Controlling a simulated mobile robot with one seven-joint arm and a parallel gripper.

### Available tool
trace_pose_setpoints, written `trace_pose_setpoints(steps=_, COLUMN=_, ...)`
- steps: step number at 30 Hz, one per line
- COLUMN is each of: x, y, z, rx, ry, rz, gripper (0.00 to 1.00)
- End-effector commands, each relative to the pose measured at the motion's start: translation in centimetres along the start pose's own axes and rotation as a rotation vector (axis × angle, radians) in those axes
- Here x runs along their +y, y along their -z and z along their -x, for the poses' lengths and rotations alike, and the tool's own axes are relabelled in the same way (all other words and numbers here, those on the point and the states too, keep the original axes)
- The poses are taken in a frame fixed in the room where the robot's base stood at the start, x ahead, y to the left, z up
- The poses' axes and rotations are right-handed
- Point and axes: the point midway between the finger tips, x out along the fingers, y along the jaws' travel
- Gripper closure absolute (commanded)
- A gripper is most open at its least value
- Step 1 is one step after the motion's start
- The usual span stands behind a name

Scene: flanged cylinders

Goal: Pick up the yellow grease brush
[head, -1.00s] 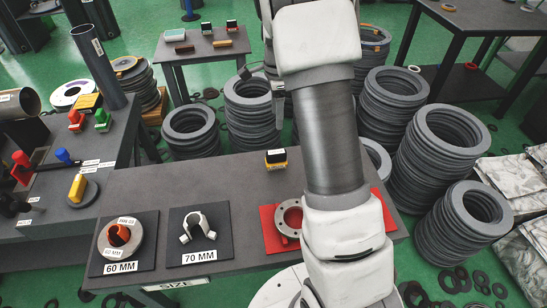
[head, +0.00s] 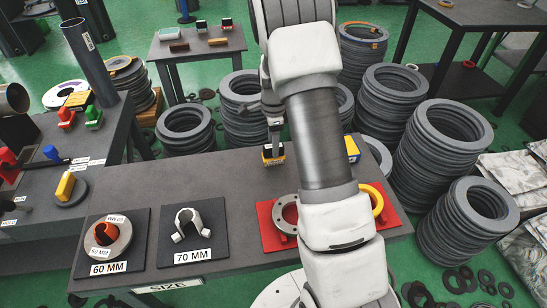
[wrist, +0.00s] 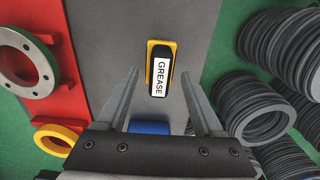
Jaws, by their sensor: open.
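The yellow grease brush (head: 273,154) stands on the dark table near its far edge. In the wrist view the brush (wrist: 160,69) shows a yellow body, a black top and a white GREASE label. My gripper (head: 272,122) is just above the brush in the head view. In the wrist view its two fingers (wrist: 160,88) are apart with nothing between the tips, and the brush lies just beyond them, roughly centred. No contact with the brush is visible.
A red mat (head: 268,232) holds a grey flange (head: 283,213) and a yellow ring (head: 377,200). A blue object (wrist: 149,127) lies near my fingers in the wrist view. Stacks of grey rings (head: 186,129) stand behind the table. The table's middle (head: 180,180) is clear.

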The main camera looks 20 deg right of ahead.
Motion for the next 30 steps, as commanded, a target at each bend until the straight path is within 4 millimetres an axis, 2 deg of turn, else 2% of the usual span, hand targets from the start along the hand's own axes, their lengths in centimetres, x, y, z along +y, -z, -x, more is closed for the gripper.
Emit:
trace_pose_setpoints(steps=1, x=0.03, y=0.06, z=-1.29, rx=0.000, ry=-0.002, rz=-0.001, gripper=0.31)
trace_pose_setpoints(steps=3, x=0.02, y=0.08, z=-1.94, rx=0.000, ry=-0.001, rz=-0.002, gripper=0.31)
trace_pose_setpoints(steps=11, x=-0.01, y=0.05, z=-1.99, rx=0.000, ry=0.000, rz=-0.002, gripper=0.33)
trace_pose_setpoints(steps=22, x=-0.01, y=0.03, z=-1.98, rx=0.000, ry=0.000, rz=-0.001, gripper=1.00)
trace_pose_setpoints(steps=30, x=-0.03, y=0.03, z=-1.95, rx=0.000, ry=0.001, rz=-0.001, gripper=1.00)
